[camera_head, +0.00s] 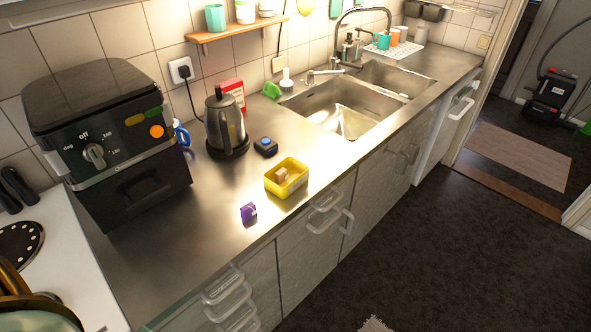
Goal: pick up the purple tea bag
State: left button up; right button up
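The purple tea bag (248,212) is a small purple packet with a pale mark. It sits on the steel counter near the front edge, to the left of and apart from a yellow tub (287,190). Nothing touches it or covers it in the head view. Neither of my grippers shows in this view.
A black air fryer (105,130) stands at the left and a kettle (227,122) behind the tea bag. A small dark box (265,146) sits between kettle and tub. The sink (345,107) lies farther right. The counter around the tea bag is clear, with drawer handles (222,284) below its edge.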

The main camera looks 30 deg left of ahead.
aim_at(249, 211)
jog(key=k+j+u, duration=0.1)
jog(key=j+u, duration=0.15)
jog(key=u, duration=0.2)
jog(key=k+j+u, duration=0.1)
jog(key=j+u, duration=0.15)
jog(key=u, duration=0.15)
